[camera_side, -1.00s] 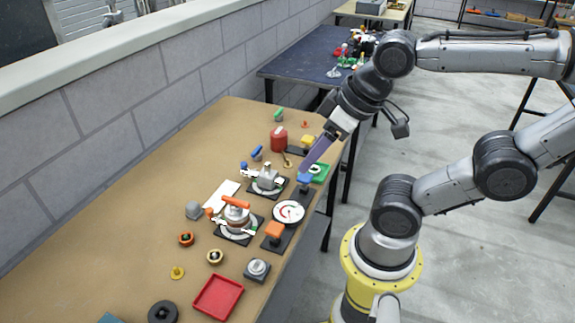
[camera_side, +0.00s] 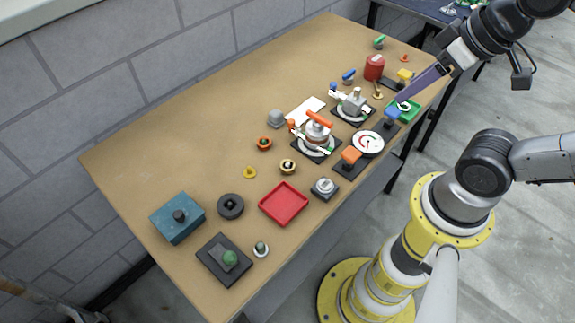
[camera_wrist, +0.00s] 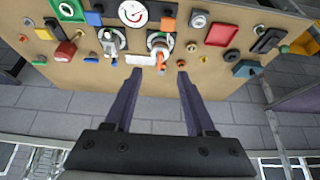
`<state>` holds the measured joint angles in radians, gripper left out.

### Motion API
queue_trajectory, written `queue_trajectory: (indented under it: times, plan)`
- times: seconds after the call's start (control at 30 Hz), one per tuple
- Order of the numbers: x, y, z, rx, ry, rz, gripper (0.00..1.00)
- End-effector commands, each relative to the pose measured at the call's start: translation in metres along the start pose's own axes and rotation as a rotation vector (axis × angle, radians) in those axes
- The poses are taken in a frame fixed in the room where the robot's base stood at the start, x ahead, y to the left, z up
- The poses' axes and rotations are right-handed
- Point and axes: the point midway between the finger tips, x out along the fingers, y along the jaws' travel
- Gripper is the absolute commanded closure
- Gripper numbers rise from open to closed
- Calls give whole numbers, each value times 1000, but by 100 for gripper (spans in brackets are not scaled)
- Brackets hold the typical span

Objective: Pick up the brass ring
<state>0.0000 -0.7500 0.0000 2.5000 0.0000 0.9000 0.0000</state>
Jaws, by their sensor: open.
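A small brass-coloured ring (camera_side: 288,167) with a dark inside lies on the brown table, above the red tray in the side view. It looks like the brass ring, though it is small in the picture. It also seems to show in the wrist view (camera_wrist: 191,47), just beyond the right finger. My gripper (camera_side: 399,101) is at the table's right part, its purple fingers slanting down in front of the green tray, well apart from the ring. In the wrist view my gripper (camera_wrist: 157,73) has its two fingers spread with nothing between them.
A red tray (camera_side: 284,204), a grey knob on a black base (camera_side: 324,187), an orange-rimmed piece (camera_side: 265,143) and a yellow piece (camera_side: 250,172) surround the ring. Clamps on black plates and a white dial (camera_side: 368,144) stand between it and my gripper.

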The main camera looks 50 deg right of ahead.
Motion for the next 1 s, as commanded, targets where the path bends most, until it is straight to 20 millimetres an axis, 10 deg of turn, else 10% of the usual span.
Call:
queue_trajectory:
  times: [0.2, 0.37, 0.67, 1.0]
  plan:
    - [0, 0, 0, 0, 0, 0, 44]
    - [0, 0, 0, 0, 0, 0, 21]
    - [0, 0, 0, 13, 0, 0, 21]
    - [-9, -2, -34, 572, 23, -11, 21]
